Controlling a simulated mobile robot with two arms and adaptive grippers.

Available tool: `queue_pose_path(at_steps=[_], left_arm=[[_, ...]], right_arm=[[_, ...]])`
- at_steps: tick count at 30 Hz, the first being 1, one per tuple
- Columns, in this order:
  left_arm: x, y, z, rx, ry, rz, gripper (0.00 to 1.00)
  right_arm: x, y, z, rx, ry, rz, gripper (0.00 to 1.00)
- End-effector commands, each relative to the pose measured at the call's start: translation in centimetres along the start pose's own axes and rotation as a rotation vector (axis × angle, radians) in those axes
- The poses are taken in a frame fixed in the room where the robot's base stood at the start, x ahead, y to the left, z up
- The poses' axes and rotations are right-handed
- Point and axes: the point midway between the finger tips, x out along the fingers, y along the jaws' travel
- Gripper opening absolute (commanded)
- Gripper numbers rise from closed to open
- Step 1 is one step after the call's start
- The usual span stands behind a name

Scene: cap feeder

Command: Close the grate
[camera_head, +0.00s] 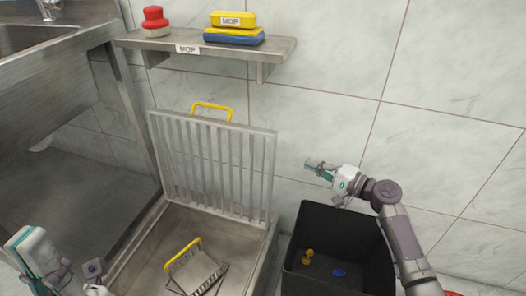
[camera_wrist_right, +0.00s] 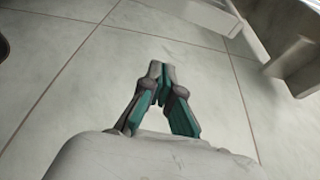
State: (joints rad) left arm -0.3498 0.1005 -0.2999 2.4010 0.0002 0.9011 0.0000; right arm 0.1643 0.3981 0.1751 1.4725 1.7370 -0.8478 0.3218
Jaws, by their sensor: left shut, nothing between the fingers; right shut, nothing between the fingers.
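The metal grate (camera_head: 213,165) stands open, raised nearly upright and leaning toward the tiled wall. Its yellow handle (camera_head: 211,109) is at the top edge. Below it is an open metal basin (camera_head: 213,225). My right gripper (camera_head: 313,163) is shut and empty, to the right of the grate and apart from it. Its fingers also show closed together in the right wrist view (camera_wrist_right: 161,80). My left gripper (camera_head: 31,247) is at the lower left, left of the basin and away from the grate; its fingers are hard to make out.
A small basket (camera_head: 198,272) with a yellow handle sits in the basin. A black bin (camera_head: 338,228) holding yellow and blue pieces stands to the right. A wall shelf (camera_head: 200,45) with red, yellow and blue items is above the grate. A steel sink counter (camera_head: 55,45) is at left.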

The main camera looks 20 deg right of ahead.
Motion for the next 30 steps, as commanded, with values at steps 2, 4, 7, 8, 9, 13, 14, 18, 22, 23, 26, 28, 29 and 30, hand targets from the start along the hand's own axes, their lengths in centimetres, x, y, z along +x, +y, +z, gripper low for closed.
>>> queue_pose_path(at_steps=[2, 4, 7, 8, 9, 13, 14, 18, 22, 23, 26, 28, 29, 30], left_arm=[[-0.1, 0.0, 0.0, 0.0, -0.001, -0.001, 0.0], [-0.3, 0.0, 0.1, 0.0, -0.001, -0.001, 0.0], [-0.7, 0.0, 0.2, 0.0, -0.002, 0.0, 0.0], [-0.8, 0.0, 0.2, 0.0, -0.002, -0.001, 0.0], [-1.1, 0.0, 0.3, 0.0, -0.002, 0.0, 0.0], [-1.8, 0.0, 0.4, 0.0, -0.002, 0.0, 0.0], [-1.9, 0.0, 0.5, 0.0, -0.002, 0.0, 0.0], [-2.2, 0.0, 0.7, 0.001, 0.009, 0.005, 0.0], [-1.6, 0.0, 0.7, 0.002, 0.018, 0.009, 0.0], [-1.6, 0.0, 0.7, 0.002, 0.016, 0.008, 0.0], [-1.7, 0.0, 0.6, 0.002, 0.011, 0.006, 0.0], [-1.8, 0.0, 0.6, 0.001, 0.009, 0.004, 0.0], [-1.8, 0.0, 0.6, 0.001, 0.008, 0.004, 0.0], [-1.8, 0.0, 0.6, 0.001, 0.009, 0.004, 0.0]], right_arm=[[-0.1, -0.2, -0.1, 0.022, -0.017, -0.009, 0.0], [0.5, -0.2, -0.1, 0.027, -0.023, -0.011, 0.0], [1.9, -0.2, 0.0, 0.026, -0.024, -0.013, 0.0], [2.4, -0.2, 0.0, 0.026, -0.025, -0.013, 0.0], [3.2, -0.1, 0.0, 0.026, -0.024, -0.013, 0.0], [5.9, -0.1, 0.1, 0.025, -0.023, -0.012, 0.0], [6.5, -0.1, 0.1, 0.024, -0.023, -0.013, 0.0], [9.1, -0.2, 0.1, 0.024, -0.022, -0.012, 0.0], [9.4, -0.2, 1.3, 0.022, -0.022, -0.007, 0.0], [9.2, -0.3, 1.6, 0.022, -0.022, -0.008, 0.0], [8.8, -0.3, 2.8, 0.022, -0.022, -0.008, 0.0], [8.6, -0.3, 3.3, 0.022, -0.022, -0.008, 0.0], [8.6, -0.3, 3.5, 0.023, -0.022, -0.008, 0.0], [8.5, -0.3, 3.7, 0.024, -0.022, -0.008, 0.0]])
